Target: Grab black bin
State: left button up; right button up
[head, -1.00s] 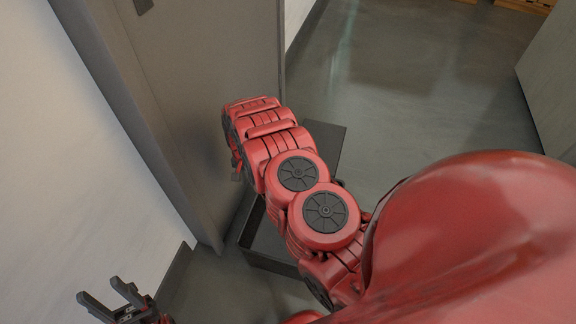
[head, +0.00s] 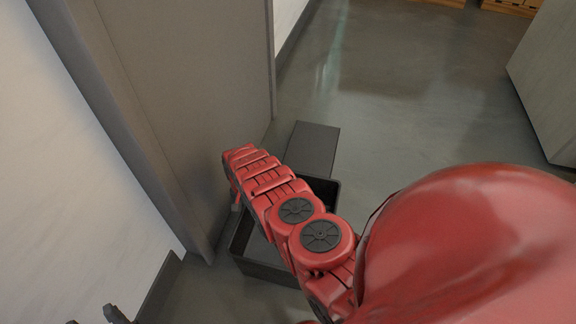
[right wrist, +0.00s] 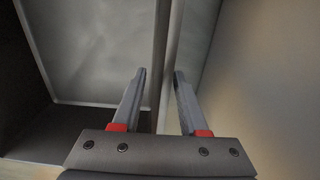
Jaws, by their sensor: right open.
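The black bin (head: 262,270) is on the floor beside the grey door, partly hidden under my red right arm. My right gripper (head: 237,207) is mostly hidden by its own arm at the bin's door-side edge. In the right wrist view my right gripper (right wrist: 160,85) is open, its two fingers apart. The bin's wall edge (right wrist: 160,55) runs up between the fingers, with the bin's inside to the left. I cannot tell whether they touch it. Only the fingertips of my left gripper (head: 93,319) show at the bottom left, apart and empty.
A dark grey flat-topped box (head: 311,148) stands just behind the bin. The grey door (head: 190,100) is close on the left, next to a white wall (head: 60,170). A grey cabinet (head: 545,85) is at the right. Open floor (head: 400,100) lies behind.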

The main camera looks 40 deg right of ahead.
jog(key=shift+f, duration=0.65)
jog(key=shift+r, duration=0.15)
grip_shut()
dwell(0.7)
